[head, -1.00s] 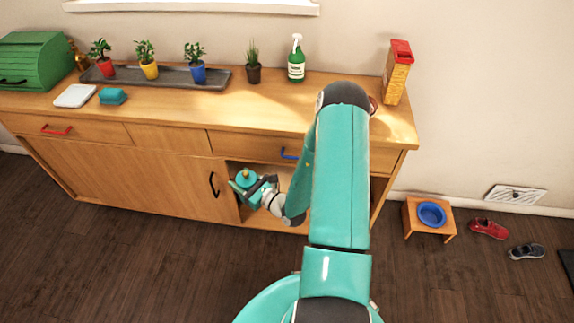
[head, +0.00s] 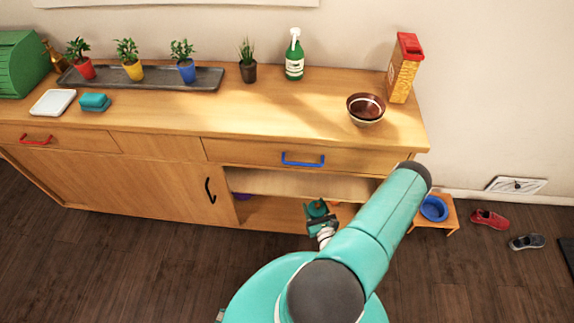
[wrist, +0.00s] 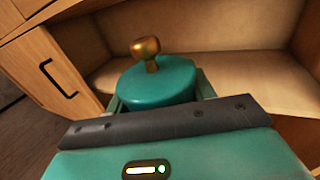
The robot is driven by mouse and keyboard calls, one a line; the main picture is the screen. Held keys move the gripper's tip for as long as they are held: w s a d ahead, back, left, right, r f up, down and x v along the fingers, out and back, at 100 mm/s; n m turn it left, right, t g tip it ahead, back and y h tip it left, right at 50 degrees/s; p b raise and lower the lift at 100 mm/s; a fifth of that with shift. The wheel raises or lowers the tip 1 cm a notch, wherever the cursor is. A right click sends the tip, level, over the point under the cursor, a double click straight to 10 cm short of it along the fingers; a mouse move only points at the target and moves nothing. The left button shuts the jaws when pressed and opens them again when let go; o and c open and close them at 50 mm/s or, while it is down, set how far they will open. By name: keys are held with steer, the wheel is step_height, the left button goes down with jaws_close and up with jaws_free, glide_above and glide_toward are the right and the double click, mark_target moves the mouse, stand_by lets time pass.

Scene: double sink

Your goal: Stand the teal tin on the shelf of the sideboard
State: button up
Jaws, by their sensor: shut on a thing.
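The teal tin (wrist: 157,84) has a round lid with a brass knob and looks roughly upright in the wrist view. My gripper (head: 318,212) is shut on it, in front of the sideboard's open compartment; the tin (head: 316,207) is small there. The sideboard (head: 160,183) has a pale shelf (head: 290,184) inside that compartment, below the blue-handled drawer. In the wrist view the shelf (wrist: 235,72) lies beyond the tin. The tin's lower part is hidden by my gripper, so I cannot tell whether it touches anything.
A closed door with a black handle (head: 210,190) is left of the opening. A purple thing (head: 242,196) lies low inside, at its left. Bowls (head: 366,109), a spray bottle (head: 294,56) and a box (head: 404,68) stand on top. A stool with a blue bowl (head: 434,208) is at right.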

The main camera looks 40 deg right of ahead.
steer(key=shift+d, duration=0.4)
steer(key=w+d, duration=1.3)
steer(key=d, duration=0.1)
steer(key=f, duration=0.6)
steer(key=shift+s+a+f, duration=0.15)
steer(key=shift+s+f, duration=0.15)
steer(key=shift+s, duration=0.05)
steer(key=shift+w+d+f, duration=0.1)
steer(key=shift+d+f, duration=0.15)
steer(key=shift+f, duration=0.1)
steer(key=o, duration=1)
